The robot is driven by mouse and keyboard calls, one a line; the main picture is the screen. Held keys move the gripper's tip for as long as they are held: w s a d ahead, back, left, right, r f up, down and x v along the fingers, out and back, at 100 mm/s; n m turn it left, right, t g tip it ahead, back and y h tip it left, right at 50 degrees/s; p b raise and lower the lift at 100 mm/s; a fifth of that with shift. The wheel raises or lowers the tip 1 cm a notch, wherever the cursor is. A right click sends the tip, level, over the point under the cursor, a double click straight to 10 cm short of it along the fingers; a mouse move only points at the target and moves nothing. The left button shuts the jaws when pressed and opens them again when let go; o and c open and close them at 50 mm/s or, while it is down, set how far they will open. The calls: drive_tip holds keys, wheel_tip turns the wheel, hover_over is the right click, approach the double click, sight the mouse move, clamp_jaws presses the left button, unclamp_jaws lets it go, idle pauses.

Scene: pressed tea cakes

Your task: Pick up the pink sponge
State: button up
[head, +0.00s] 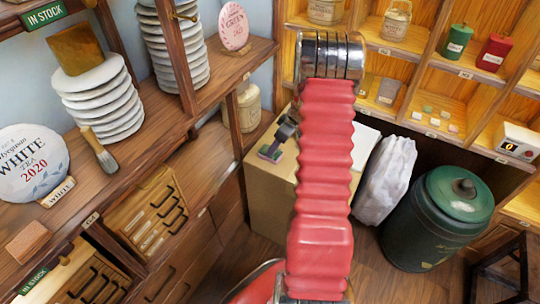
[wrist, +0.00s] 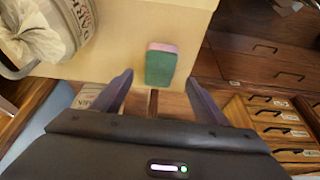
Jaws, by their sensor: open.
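The sponge (wrist: 161,65) is a small block with a green body and a pink layer along its far edge. In the wrist view it lies on the tan top of a box (wrist: 115,62), near the box's edge. My gripper (wrist: 159,80) is open, with its two dark purple fingers on either side of the sponge's near end in the picture. Gaps show between the sponge and both fingers; I cannot tell the height of the fingers above it. In the head view my gripper (head: 272,150) is small, over the box, and the sponge is hard to make out there.
A labelled pale container (wrist: 38,32) stands at upper left in the wrist view. Wooden drawers (wrist: 275,118) are at right. In the head view a white wrapped bundle (head: 386,180) and a green canister (head: 440,215) stand right of the box. Shelves line the left and back.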

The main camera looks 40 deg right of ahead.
sight(278, 155)
drive_tip(key=shift+x, duration=0.9)
drive_tip(key=shift+f, duration=0.1)
drive_tip(key=shift+x, duration=2.5)
drive_tip(key=shift+c, duration=0.2)
drive_tip(key=c, duration=1.1)
